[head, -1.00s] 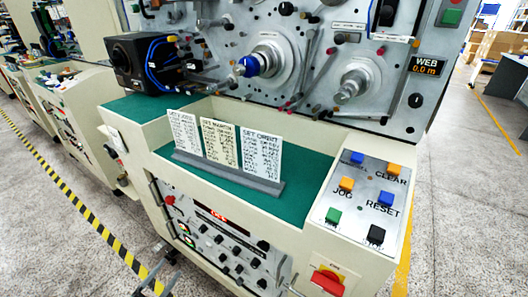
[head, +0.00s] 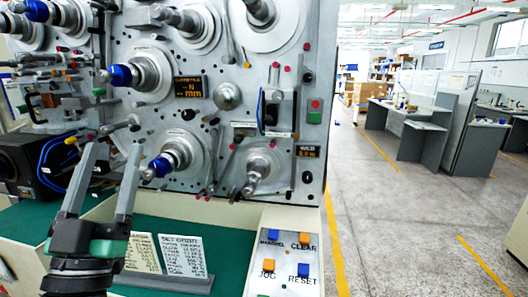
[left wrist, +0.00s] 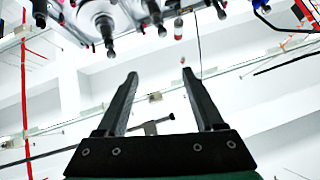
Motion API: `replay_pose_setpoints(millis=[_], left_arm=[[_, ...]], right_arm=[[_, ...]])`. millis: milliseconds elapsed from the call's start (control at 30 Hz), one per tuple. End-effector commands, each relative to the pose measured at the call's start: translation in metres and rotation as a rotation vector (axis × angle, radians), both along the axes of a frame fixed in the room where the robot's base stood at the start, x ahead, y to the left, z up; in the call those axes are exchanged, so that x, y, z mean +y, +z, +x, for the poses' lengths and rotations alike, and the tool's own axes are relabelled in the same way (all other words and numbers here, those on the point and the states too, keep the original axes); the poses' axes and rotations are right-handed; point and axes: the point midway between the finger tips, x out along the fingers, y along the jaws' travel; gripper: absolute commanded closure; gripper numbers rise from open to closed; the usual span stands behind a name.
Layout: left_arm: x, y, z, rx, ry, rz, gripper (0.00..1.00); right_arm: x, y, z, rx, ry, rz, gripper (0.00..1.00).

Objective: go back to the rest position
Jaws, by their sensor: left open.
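My left gripper (head: 108,160) is raised in front of the winding machine's panel (head: 225,140) at the left of the head view, fingers pointing up. It is open and nothing is between its fingers. In the left wrist view the two fingers (left wrist: 157,78) stand apart with empty space between them. Spindles show behind it, one with a blue tip (head: 160,165) just right of the fingers and another blue-tipped one (head: 124,75) above. My right gripper is in neither view.
The green shelf (head: 232,262) holds printed cards (head: 183,255), partly hidden by my left gripper. A black box (head: 30,168) stands left of the gripper. A button panel (head: 286,268) is at the front right. Open floor (head: 400,230) lies to the right.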

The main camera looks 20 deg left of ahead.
Motion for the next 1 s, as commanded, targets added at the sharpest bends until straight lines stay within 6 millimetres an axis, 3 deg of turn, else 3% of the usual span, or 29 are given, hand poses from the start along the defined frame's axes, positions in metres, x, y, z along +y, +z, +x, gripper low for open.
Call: replay_pose_setpoints(millis=[33, 200, 300, 800, 900, 1000], left_arm=[[-0.036, 0.034, -0.011, -0.03, -0.107, -0.018, 0.31], [-0.144, 0.096, -0.064, -0.059, -0.469, -0.032, 0.31], [-0.142, 0.158, -0.06, -0.044, -0.465, -0.034, 0.31], [-0.141, 0.399, -0.059, -0.041, -0.459, -0.035, 0.31], [-0.141, 0.437, -0.059, -0.041, -0.459, -0.036, 0.31], [-0.141, 0.46, -0.059, -0.041, -0.459, -0.036, 0.31]], right_arm=[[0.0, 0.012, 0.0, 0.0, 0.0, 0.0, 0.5], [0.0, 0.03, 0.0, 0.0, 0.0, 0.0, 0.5], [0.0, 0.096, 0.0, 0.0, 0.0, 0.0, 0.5], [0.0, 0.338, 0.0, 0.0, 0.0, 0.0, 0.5], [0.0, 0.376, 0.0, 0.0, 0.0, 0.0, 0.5], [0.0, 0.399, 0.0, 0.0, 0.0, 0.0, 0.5]])
